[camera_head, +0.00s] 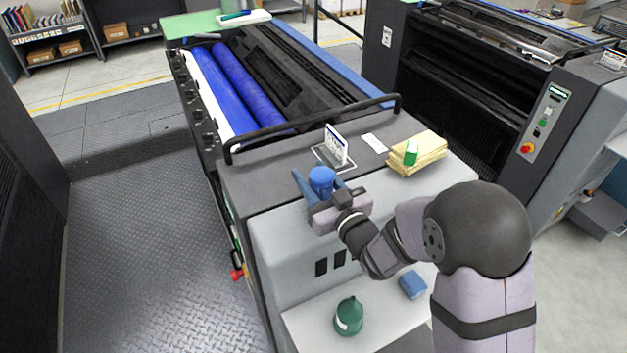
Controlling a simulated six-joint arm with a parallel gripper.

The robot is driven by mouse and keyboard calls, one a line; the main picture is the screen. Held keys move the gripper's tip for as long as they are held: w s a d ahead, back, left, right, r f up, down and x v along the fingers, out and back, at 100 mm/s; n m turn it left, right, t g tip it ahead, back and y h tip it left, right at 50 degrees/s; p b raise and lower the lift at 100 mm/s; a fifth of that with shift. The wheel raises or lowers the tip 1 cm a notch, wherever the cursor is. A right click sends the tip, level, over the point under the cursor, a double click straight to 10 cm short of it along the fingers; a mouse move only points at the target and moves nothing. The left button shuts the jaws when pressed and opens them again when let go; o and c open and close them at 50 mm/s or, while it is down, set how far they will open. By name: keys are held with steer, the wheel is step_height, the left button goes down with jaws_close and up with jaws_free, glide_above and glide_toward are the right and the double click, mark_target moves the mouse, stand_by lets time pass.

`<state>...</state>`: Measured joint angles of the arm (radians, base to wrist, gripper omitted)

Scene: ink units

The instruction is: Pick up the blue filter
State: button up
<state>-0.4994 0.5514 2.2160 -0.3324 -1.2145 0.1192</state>
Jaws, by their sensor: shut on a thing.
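The blue filter (321,180) is a short blue cylinder with a round top. It is at the front left of the machine's grey top. My gripper (320,185) has its two blue-grey fingers on either side of the filter and is shut on it. The filter's lower part is hidden by the fingers and my wrist. I cannot tell whether its base touches the grey top.
A small sign in a holder (336,149) stands just behind the filter. A yellowish stack (417,153) with a green item (411,152) lies to the right. A black rail (310,121) crosses behind.

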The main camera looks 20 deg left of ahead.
step_height(320, 180, up, 9)
steer(key=b, duration=0.1)
stand_by(0.4)
steer(key=shift+f, duration=0.1)
